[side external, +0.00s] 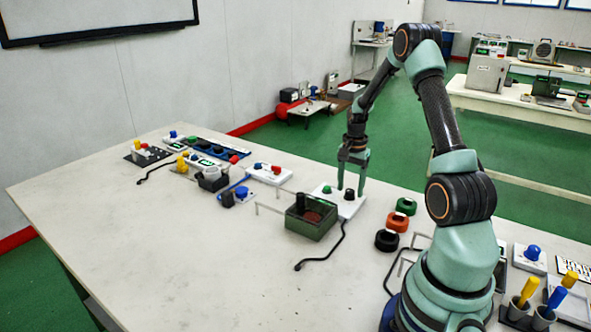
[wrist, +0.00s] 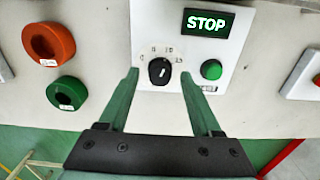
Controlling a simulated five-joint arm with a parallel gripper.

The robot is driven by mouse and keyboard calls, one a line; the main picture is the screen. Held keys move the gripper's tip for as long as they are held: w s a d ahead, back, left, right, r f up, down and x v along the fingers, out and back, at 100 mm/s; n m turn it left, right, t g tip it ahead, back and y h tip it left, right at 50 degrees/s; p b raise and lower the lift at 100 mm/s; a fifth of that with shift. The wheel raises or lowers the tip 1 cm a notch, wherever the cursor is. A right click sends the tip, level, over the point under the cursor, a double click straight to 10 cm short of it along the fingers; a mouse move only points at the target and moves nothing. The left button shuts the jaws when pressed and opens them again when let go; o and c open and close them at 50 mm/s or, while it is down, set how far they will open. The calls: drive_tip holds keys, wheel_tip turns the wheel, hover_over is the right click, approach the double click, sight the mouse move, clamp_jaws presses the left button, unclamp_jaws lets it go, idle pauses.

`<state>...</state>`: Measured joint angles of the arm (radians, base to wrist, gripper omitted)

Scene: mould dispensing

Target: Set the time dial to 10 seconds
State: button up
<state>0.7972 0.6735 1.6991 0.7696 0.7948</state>
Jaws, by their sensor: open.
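The time dial is a round black knob (wrist: 160,72) on a white panel (wrist: 150,18), with small numbers in an arc above it. Its white pointer mark leans slightly right of straight up in the wrist view; I cannot tell exactly which number it meets. My gripper (wrist: 159,74) is open, with one green finger on each side of the knob and a gap at both sides. In the side view the knob (side external: 349,194) stands on the panel (side external: 325,198) below my gripper (side external: 351,187). How far the fingertips are above the panel is unclear.
A green button (wrist: 211,70) and a STOP display (wrist: 208,23) share the panel. Orange (wrist: 48,40) and green (wrist: 67,92) rings lie to the left in the wrist view. In the side view a dark green box (side external: 311,222) stands before the panel. The table's front left is clear.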

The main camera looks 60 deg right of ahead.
sight(350, 191)
wheel_tip(350, 191, up, 12)
drive_tip(key=shift+f, duration=0.25)
idle(0.3)
